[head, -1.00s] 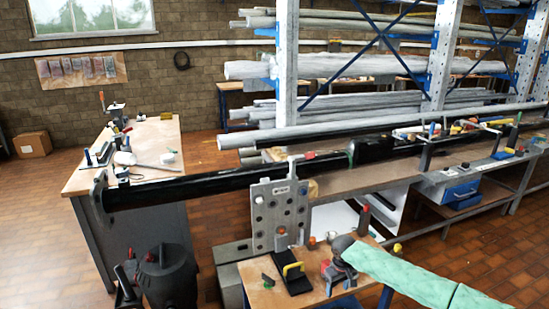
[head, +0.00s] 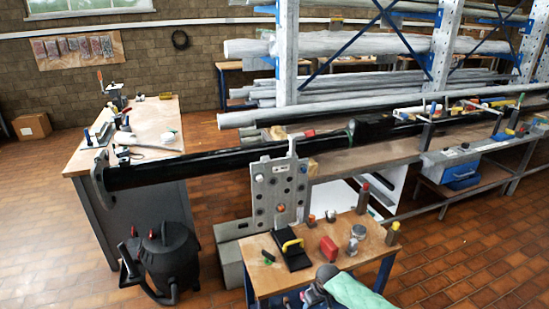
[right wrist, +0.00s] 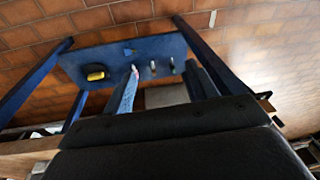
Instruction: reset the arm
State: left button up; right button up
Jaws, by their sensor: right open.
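My right arm, in a pale green sleeve, comes in at the bottom of the head view. Its grey wrist and right gripper (head: 306,298) are low at the front edge of the small wooden table (head: 345,232), partly cut off by the frame. The jaws are open, with nothing seen between them. My left arm and gripper are out of view. A long black mast (head: 220,172) lies level across the scene, with a grey flange (head: 101,178) at its left end. An upright grey plate with holes (head: 266,200) stands in front of the mast.
The small table carries a black tool with a yellow handle (head: 293,244), a red block (head: 328,247) and other small parts. A black vacuum cleaner (head: 165,262) stands left. A workbench (head: 160,125) stands behind. Tiled floor is open at right. The right wrist view shows a blue surface (right wrist: 110,60).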

jog(key=s+a+f, duration=0.3)
jog(key=s+f, duration=0.7)
jog(key=f, duration=0.1)
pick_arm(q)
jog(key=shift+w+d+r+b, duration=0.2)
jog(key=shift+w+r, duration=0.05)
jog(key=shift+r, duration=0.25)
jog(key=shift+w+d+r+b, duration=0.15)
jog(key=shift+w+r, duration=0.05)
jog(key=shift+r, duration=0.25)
pick_arm(e)
jog(key=s+d+f+m, duration=0.1)
jog(key=s+f, duration=0.5)
jog(key=s, duration=0.6)
jog(key=s+d+f+m, duration=0.1)
jog(key=s+d+f, duration=0.3)
jog(key=s+f, duration=0.3)
jog(key=s+d+f+m+h, duration=0.1)
jog(key=s+f, duration=0.5)
jog(key=s, duration=1.1)
jog(key=shift+d+f+t, duration=0.35)
jog(key=shift+d+t, duration=0.05)
jog(key=shift+d, duration=0.35)
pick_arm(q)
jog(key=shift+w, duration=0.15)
pick_arm(e)
jog(key=shift+s, duration=0.1)
